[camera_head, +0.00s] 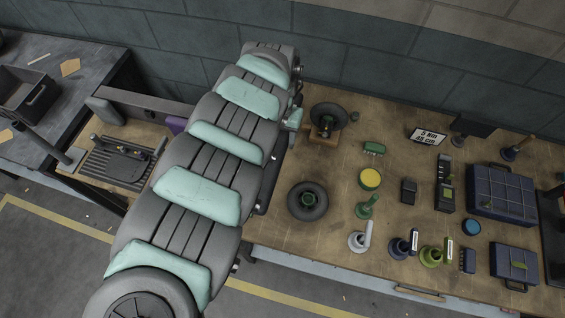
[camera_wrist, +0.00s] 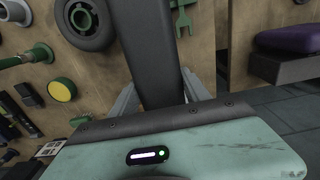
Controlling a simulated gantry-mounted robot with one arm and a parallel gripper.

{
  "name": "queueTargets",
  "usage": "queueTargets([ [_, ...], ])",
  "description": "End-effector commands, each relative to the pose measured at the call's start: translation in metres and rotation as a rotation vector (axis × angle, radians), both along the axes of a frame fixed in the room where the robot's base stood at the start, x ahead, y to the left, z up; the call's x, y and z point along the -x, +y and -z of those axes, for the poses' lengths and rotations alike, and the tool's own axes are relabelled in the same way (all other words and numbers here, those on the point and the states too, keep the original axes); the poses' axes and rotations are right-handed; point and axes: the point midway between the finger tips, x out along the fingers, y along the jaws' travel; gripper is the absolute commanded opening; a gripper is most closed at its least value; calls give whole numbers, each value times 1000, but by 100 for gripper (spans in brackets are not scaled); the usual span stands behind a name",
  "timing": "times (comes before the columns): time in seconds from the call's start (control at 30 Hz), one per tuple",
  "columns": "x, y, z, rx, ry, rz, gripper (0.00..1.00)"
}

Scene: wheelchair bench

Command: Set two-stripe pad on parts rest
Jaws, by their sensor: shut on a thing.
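In the wrist view my gripper (camera_wrist: 158,88) has its two grey fingers on either side of a long dark grey pad (camera_wrist: 150,40) and is shut on it. The pad runs away from the fingers to the top edge. I see no stripes on the part that shows. In the head view my own arm with teal panels covers the gripper and most of what it holds; a dark edge beside the arm may be the pad. A ridged dark tray (camera_head: 95,170) at the left, possibly the parts rest, has a dark tool-like piece on it.
A purple pad (camera_wrist: 285,35) sits on a grey support at the right of the wrist view. A small wheel (camera_head: 307,201), yellow-topped part (camera_head: 370,179), upright handles and blue cases (camera_head: 500,192) crowd the right bench. A gap separates the bench parts.

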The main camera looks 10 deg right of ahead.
Motion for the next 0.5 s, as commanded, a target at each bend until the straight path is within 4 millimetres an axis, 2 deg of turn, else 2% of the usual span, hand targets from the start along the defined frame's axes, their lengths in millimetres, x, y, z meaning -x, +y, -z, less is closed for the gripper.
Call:
queueTargets([
  [0.03, 2, -2, 16, -1, 5, 1, 0],
  [0.1, 2, -2, 34, 3, 6, 1, 0],
  [0.23, 2, -2, 65, 3, 3, 1, 0],
  [0.33, 1, -2, 79, 1, 2, 2, 0],
  [0.5, 0, 0, 89, 0, -1, 1, 0],
])
